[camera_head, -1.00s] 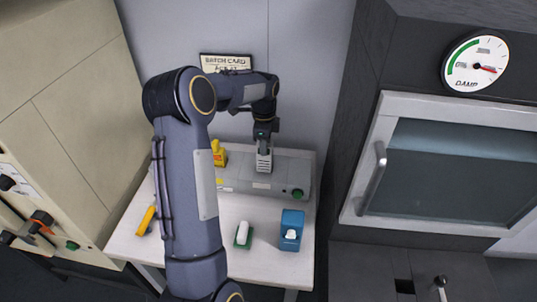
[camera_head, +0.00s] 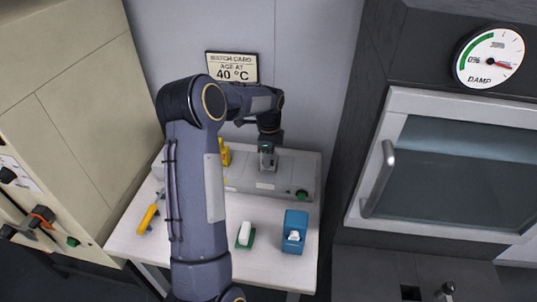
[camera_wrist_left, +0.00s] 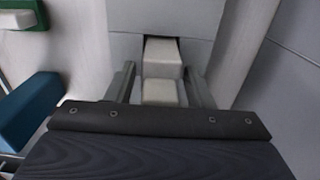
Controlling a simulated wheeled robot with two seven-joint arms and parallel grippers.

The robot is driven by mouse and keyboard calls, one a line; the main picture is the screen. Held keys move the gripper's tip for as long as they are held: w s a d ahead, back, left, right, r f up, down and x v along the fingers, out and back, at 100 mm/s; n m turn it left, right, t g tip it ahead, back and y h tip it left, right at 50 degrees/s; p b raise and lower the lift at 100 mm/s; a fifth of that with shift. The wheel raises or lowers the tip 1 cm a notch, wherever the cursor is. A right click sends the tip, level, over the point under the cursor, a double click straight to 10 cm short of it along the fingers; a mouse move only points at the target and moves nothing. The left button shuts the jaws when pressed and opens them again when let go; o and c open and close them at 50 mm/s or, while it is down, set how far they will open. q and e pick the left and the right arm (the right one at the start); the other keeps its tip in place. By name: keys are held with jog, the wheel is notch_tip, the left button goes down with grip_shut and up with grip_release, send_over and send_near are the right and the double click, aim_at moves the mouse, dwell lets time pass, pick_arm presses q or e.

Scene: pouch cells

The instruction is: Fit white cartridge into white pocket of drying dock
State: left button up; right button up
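The grey drying dock (camera_head: 285,182) stands at the back of the white table. My left gripper (camera_head: 267,164) is over its right half, pointing down. In the left wrist view, the white cartridge (camera_wrist_left: 160,92) is between the two fingers (camera_wrist_left: 161,85), a narrow gap showing beside it. The fingers look open around it. The cartridge's far part (camera_wrist_left: 160,57) lies against a dark opening in the grey dock face; how deep it sits cannot be told. My right gripper is not in view.
A yellow piece (camera_head: 225,155) stands at the dock's left part, partly behind my arm. A white piece on a green base (camera_head: 245,235), a blue holder (camera_head: 294,231) and a yellow tool (camera_head: 147,217) are on the table. A dark cabinet (camera_head: 345,130) rises at the right.

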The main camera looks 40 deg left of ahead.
pick_arm(q)
jog(key=shift+o, duration=0.3)
jog(key=shift+r, duration=0.15)
jog(key=shift+r+p, duration=0.3)
jog(key=shift+r, duration=0.05)
notch_tip(320, 180, up, 12)
jog(key=shift+r+b, duration=0.1)
jog(key=shift+b, duration=0.25)
jog(key=s+d+r+n+t+h, duration=0.1)
jog(key=s+d+r+n+t, duration=0.35)
jog(key=s+d, duration=0.65)
jog(key=s+d+f+n+h, duration=0.1)
jog(key=s+d+n, duration=0.3)
jog(key=s, duration=0.4)
jog(key=s+d+f+n+t+h, duration=0.1)
jog(key=s+d+f+n, duration=0.3)
jog(key=s+d, duration=0.3)
jog(key=shift+s+d+n+h, duration=0.25)
jog(key=shift+s+n+h, duration=0.15)
jog(key=shift+s+n, duration=0.45)
